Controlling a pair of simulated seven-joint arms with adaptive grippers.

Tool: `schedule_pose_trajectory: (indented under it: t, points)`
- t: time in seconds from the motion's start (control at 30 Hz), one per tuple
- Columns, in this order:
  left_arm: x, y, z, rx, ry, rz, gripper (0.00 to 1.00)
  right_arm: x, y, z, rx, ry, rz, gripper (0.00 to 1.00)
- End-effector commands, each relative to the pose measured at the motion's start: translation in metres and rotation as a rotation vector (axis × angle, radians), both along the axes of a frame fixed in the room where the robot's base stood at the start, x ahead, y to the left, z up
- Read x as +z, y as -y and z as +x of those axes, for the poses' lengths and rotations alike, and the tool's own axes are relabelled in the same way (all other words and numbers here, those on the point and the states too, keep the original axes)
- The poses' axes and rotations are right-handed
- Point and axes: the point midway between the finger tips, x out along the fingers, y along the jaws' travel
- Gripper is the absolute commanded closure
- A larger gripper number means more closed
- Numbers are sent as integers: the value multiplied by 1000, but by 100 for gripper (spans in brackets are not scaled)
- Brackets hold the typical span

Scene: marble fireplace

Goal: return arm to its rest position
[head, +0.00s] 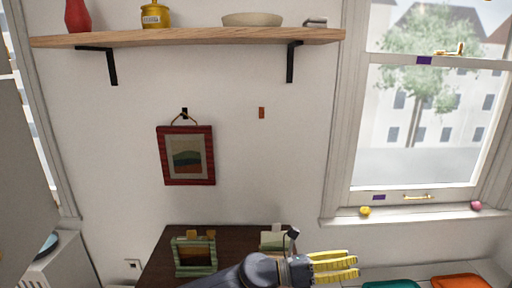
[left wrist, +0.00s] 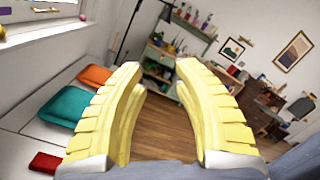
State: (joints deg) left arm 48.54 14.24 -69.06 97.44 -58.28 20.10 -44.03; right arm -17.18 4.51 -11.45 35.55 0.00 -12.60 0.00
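My left gripper (head: 335,266) has yellow fingers and shows at the bottom of the head view, in front of the dark cabinet's right side. My left arm's dark link reaches in from the bottom, left of the fingers. A red-framed picture (head: 211,155) hangs by a cord from a dark hook (head: 184,113) on the wall, well above and left of the gripper. My right gripper shows in neither view.
A dark cabinet (head: 155,268) holds a green frame (head: 194,257) left of my arm. A wooden shelf (head: 200,38) bears a red vase (head: 77,15), a yellow pot (head: 154,15) and a bowl (head: 252,19). Teal (left wrist: 65,107) and orange cushions (left wrist: 95,75) lie on a bench.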

Motion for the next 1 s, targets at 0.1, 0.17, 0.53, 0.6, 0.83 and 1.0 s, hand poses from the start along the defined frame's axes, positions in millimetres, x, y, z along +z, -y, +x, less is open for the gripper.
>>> schedule_pose_trajectory:
  t: [0.1, 0.17, 0.53, 0.6, 0.83, 1.0]
  points:
    - [17, -13, 5, 124, -162, -159, 70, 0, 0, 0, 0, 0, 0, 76]
    - [22, -25, 12, 188, -243, -230, 70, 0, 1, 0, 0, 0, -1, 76]
    - [-8, -150, 53, 640, -764, -606, 70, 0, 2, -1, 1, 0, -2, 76]
    - [-26, -181, 55, 734, -860, -665, 70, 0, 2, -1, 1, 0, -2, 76]
    - [-103, -287, 35, 1057, -1162, -825, 70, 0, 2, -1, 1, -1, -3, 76]
    - [-164, -365, -10, 1312, -1356, -912, 70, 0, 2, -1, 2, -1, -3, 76]
